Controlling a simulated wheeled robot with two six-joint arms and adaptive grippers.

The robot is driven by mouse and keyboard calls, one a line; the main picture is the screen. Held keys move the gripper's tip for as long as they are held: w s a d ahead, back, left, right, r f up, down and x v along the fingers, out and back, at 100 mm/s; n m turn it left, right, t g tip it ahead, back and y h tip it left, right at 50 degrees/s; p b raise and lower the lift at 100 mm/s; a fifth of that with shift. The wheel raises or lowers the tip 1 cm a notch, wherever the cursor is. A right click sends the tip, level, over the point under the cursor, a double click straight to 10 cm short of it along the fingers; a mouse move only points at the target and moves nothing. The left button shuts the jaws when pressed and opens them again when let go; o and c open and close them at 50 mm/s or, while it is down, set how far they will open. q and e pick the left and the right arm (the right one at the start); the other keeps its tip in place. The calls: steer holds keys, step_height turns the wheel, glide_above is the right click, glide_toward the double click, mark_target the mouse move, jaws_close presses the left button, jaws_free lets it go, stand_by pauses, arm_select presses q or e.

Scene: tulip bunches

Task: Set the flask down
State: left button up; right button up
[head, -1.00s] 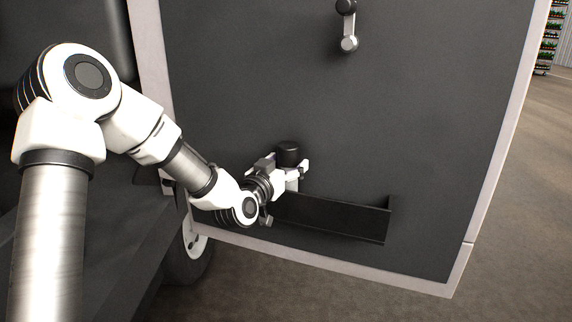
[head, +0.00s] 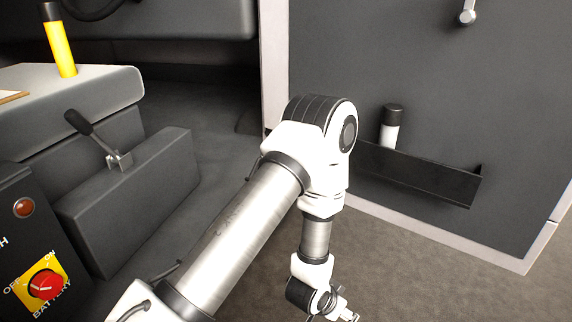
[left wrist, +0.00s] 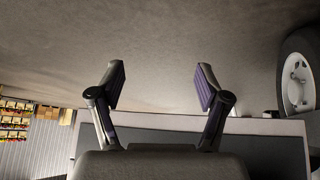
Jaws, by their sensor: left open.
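The flask (head: 390,128), white with a black cap, stands upright in the dark door pocket (head: 420,172) on the inside of the open vehicle door. Its lower part is hidden behind the pocket's front wall. My left gripper (head: 350,317) is low at the bottom of the head view, clear of the flask and partly cut off by the frame edge. In the left wrist view the left gripper (left wrist: 160,88) has its two fingers wide apart with nothing between them. The flask does not show there. My right gripper is in neither view.
The grey door panel (head: 430,70) has a crank handle (head: 467,15) above the pocket. At left are a yellow cylinder with a dark top (head: 60,45) on a grey seat, a lever (head: 95,135) and a red battery switch (head: 45,285). A wheel (left wrist: 300,75) shows in the wrist view.

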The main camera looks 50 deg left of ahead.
arm_select(q)
steer(key=s+d+f+g, duration=0.1)
steer(key=s+f+g, duration=0.2)
steer(key=s, duration=0.7)
steer(key=s+d+f+g, duration=0.1)
steer(key=s+f+g, duration=0.2)
steer(key=s+f, duration=0.3)
steer(key=s, duration=0.5)
steer(key=shift+d+g, duration=0.35)
steer(key=shift+g, duration=0.05)
steer(key=shift+f, duration=0.1)
